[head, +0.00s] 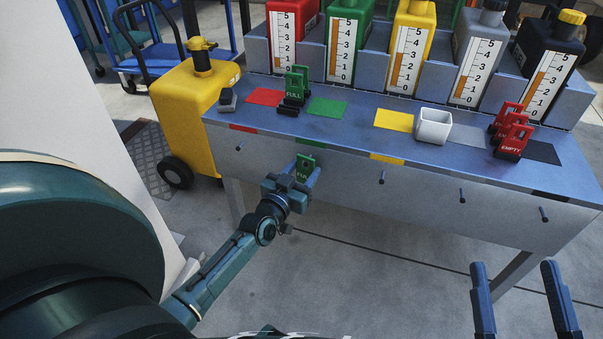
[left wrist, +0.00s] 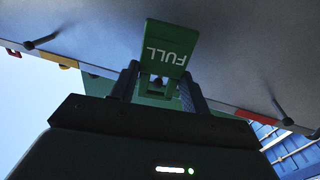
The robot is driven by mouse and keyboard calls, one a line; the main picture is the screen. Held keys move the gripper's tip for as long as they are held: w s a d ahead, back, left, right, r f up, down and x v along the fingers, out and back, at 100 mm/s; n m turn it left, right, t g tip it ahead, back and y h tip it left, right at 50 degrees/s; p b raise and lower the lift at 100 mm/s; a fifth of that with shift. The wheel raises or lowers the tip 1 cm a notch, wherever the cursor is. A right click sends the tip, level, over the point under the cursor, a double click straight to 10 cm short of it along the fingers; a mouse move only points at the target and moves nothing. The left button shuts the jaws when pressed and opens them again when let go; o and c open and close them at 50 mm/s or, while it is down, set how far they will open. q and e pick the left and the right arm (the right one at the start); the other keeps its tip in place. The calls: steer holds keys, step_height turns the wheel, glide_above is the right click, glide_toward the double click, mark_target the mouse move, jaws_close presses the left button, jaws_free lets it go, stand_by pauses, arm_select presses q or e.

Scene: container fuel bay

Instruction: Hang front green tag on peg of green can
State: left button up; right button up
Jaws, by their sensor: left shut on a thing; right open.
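The green FULL tag (head: 306,163) is held by my left gripper (head: 304,178) at the bench's front face, below the green mat (head: 327,107). In the left wrist view the tag (left wrist: 168,45) sits between the two fingers (left wrist: 160,88), close to the panel. A dark round spot shows low on it; I cannot tell whether that is the peg or a hole. The green can's peg is not clearly visible behind the tag. The green can (head: 346,40) stands in the rack behind its mat. My right gripper (head: 521,285) is open and empty at the lower right.
Another green FULL tag (head: 297,82) stands on the bench (head: 360,135). Red EMPTY tags (head: 513,138) and a white bin (head: 433,126) are further right. Bare pegs stick out of the front face, one (head: 382,177) to the right. A yellow wheeled tank (head: 185,105) stands left.

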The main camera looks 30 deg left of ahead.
arm_select(q)
steer(key=shift+w+a, duration=0.1)
steer(key=shift+w, duration=0.25)
stand_by(0.3)
steer(key=shift+w+a+f, duration=0.1)
steer(key=shift+w, duration=0.2)
steer(key=shift+w+f+b, duration=0.1)
steer(key=shift+f+b, duration=0.2)
steer(key=shift+f, duration=0.05)
stand_by(0.4)
steer(key=o, duration=1)
